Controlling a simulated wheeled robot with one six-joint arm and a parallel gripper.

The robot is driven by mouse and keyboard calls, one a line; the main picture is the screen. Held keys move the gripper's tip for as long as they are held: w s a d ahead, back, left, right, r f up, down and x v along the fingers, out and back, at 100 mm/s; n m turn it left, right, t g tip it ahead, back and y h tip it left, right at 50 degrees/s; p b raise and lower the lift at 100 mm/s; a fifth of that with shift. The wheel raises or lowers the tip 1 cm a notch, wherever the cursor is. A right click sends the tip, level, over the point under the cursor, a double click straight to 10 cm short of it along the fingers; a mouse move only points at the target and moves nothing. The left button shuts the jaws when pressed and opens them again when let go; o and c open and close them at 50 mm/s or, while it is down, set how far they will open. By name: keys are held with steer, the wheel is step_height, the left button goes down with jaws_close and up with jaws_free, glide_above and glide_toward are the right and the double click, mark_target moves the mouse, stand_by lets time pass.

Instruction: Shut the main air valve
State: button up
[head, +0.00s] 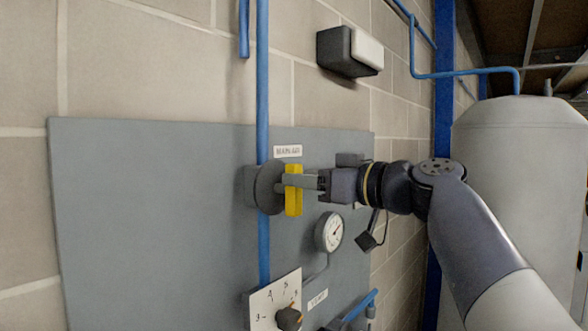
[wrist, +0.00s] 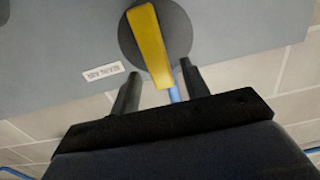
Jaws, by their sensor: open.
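The main air valve has a round grey body (head: 266,189) on the blue vertical pipe, under a small white label. Its yellow handle (head: 293,204) stands upright, roughly in line with the pipe. My gripper (head: 286,181) reaches in from the right, with its fingers at the handle. In the wrist view the yellow handle (wrist: 149,42) lies between the two spread fingers of my gripper (wrist: 159,68), with gaps on both sides. The grey valve body (wrist: 176,30) is behind it, and the label (wrist: 103,72) appears upside down.
The valve is on a grey panel (head: 150,220) on a block wall. Below it are a round gauge (head: 332,232) and a dial with a knob (head: 289,319). A wall box (head: 350,52) is above; a large grey tank (head: 520,150) stands at right.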

mark_target(284, 189)
steer(key=shift+p+x, duration=0.4)
steer(key=shift+x, duration=1.15)
jaws_close()
